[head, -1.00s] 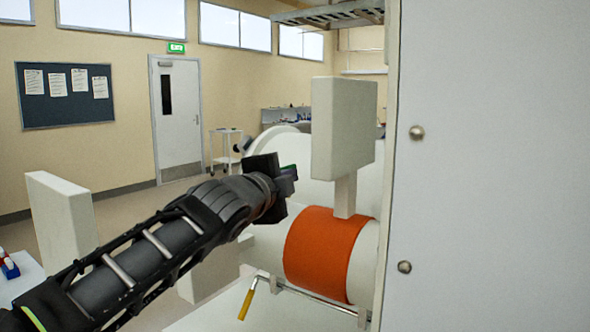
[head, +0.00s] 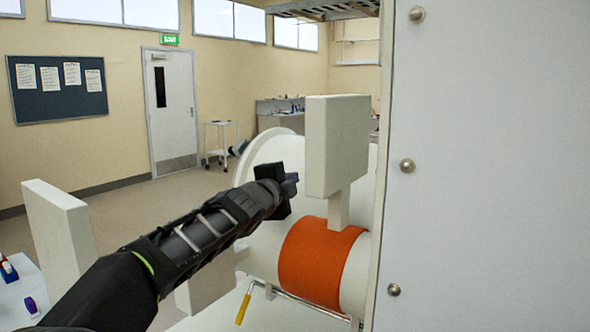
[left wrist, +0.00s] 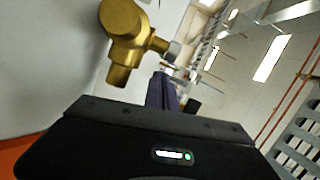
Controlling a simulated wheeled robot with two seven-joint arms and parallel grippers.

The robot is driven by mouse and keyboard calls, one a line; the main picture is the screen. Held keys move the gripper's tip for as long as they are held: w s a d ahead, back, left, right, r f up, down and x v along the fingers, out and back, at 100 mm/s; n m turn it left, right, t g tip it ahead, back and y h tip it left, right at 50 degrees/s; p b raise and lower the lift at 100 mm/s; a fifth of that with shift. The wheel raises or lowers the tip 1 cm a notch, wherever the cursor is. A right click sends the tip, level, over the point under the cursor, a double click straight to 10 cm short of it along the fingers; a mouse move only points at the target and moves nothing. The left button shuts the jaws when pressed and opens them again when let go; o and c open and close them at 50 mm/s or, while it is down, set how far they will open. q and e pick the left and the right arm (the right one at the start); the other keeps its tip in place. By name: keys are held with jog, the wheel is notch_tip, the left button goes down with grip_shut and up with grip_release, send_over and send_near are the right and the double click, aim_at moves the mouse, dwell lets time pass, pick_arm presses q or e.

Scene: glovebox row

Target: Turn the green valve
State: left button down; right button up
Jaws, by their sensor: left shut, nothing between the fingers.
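My left gripper (head: 291,184) reaches out over the white horizontal cylinder (head: 355,285), left of the upright white block. It is shut and empty. In the left wrist view its dark fingers (left wrist: 163,92) are together, with a brass valve body (left wrist: 124,42) just beyond and to the left. A small metal stem joins the brass body close to the fingertips; I cannot tell whether they touch. No green handle shows in either view now; it may be hidden or out of frame. My right gripper is not in view.
An orange band (head: 318,262) wraps the cylinder. A white upright block (head: 335,145) stands over it, and a yellow-handled lever (head: 243,308) hangs below. A large white panel (head: 490,170) fills the right side. Open floor lies toward the door (head: 172,110).

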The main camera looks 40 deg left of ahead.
pick_arm(q)
jog(key=shift+s+a+r, duration=0.1)
jog(key=shift+a, duration=0.35)
jog(key=shift+a+f+p, duration=0.3)
jog(key=shift+p, duration=0.1)
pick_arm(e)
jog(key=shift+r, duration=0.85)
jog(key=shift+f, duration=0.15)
